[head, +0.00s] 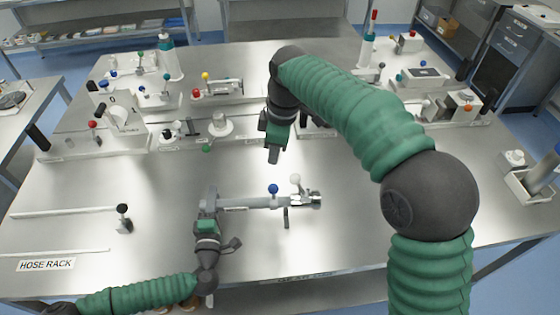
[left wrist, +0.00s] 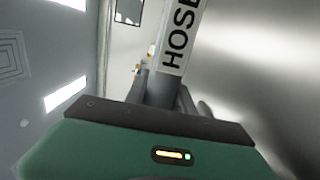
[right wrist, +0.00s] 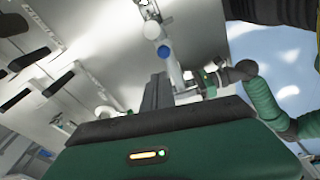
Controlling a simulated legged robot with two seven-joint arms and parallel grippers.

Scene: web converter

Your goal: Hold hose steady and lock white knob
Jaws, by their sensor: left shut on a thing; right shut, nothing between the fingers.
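The hose (head: 250,202) is a grey tube lying level above the table, with a metal coupling (head: 312,200) at its right end. A blue knob (head: 273,188) and the white knob (head: 295,180) stand up from it. My left gripper (head: 209,202) is shut on the hose's left part; the HOSE label (left wrist: 181,38) shows close up in the left wrist view. My right gripper (head: 273,155) is shut and empty, above and behind the knobs, touching neither. In the right wrist view the blue knob (right wrist: 164,51) and white knob (right wrist: 152,30) lie beyond its fingers.
White fixtures with coloured knobs line the back of the steel table (head: 150,235). A HOSE RACK label (head: 46,265) and a small black-knobbed post (head: 123,218) are at the left. The table around the hose is mostly clear. My right arm covers much of the right side.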

